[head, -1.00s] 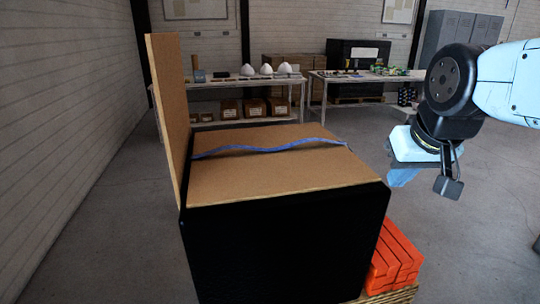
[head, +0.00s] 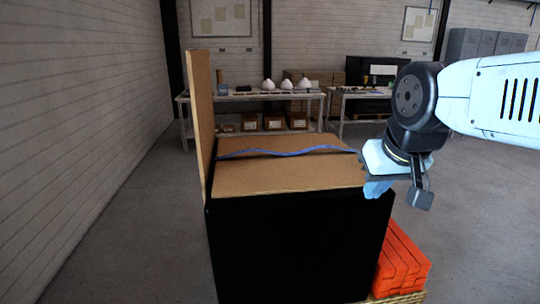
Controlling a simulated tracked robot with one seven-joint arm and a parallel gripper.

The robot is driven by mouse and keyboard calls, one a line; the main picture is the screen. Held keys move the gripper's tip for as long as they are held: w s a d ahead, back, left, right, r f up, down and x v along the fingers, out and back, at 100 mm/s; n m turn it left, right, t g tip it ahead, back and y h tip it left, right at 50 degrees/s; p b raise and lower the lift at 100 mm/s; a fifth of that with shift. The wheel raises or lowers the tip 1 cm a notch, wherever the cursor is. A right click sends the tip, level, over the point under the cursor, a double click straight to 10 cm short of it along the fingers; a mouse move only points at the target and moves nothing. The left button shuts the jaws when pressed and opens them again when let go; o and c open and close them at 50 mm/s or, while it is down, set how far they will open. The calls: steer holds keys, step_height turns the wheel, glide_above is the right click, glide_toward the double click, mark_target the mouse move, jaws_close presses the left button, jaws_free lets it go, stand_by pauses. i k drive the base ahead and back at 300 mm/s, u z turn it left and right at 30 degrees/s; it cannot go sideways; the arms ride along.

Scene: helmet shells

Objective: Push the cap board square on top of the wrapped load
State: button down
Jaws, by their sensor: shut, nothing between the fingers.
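The wrapped load (head: 295,245) is a large black-wrapped block in the middle of the head view. The brown cap board (head: 285,178) lies flat on top of it, with a wavy blue strap (head: 290,152) across it. Its front edge runs near the load's front top edge; I cannot tell how square it sits.
A tall brown panel (head: 201,125) stands upright along the load's left side. Orange blocks (head: 402,262) are stacked at its lower right on a pallet (head: 400,298). Tables with white helmet shells (head: 286,84) stand behind. The floor at right is clear.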

mark_target(252, 173)
steer(key=u, duration=0.1)
steer(key=i, duration=1)
